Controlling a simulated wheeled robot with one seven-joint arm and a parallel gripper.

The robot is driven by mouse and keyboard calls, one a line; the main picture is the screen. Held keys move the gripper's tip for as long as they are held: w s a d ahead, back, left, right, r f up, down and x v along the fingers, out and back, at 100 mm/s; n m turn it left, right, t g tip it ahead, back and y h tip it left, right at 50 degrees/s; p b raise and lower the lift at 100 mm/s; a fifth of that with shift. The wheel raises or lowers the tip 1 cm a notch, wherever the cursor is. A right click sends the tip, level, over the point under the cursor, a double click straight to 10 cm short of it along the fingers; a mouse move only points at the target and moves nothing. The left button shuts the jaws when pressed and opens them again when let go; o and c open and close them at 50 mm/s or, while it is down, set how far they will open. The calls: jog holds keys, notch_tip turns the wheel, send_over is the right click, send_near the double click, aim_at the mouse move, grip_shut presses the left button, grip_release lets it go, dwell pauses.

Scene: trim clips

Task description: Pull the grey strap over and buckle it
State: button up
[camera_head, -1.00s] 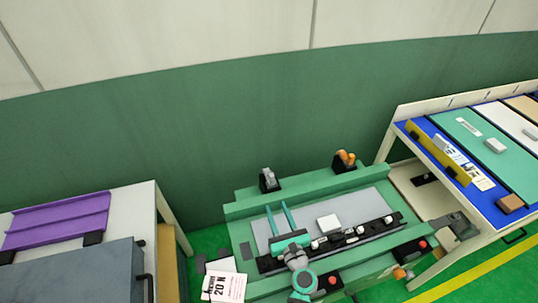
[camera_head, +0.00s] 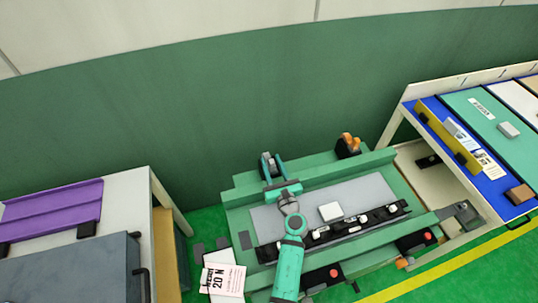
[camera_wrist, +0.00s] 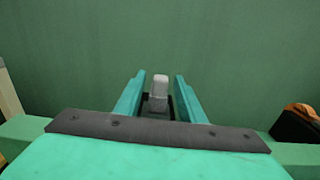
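The grey strap end (camera_wrist: 159,92) stands upright in a black holder at the back edge of the green bench. In the wrist view it shows between my two fingers, with a gap on each side. My gripper (camera_head: 271,167) is open around it; it also shows in the wrist view (camera_wrist: 160,95). I cannot tell whether a finger touches the holder. At the front of the bench are a black buckle with a red button (camera_head: 335,273) and another black buckle with a red button (camera_head: 418,241) to its right.
An orange strap end (camera_head: 349,142) stands in its own holder to the right. A grey panel (camera_head: 372,189) on the bench carries a white block (camera_head: 331,212) and a black rail with several white pieces. A 20 N sign (camera_head: 222,281) is at the front left.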

jog(key=shift+x, duration=2.1)
grip_shut()
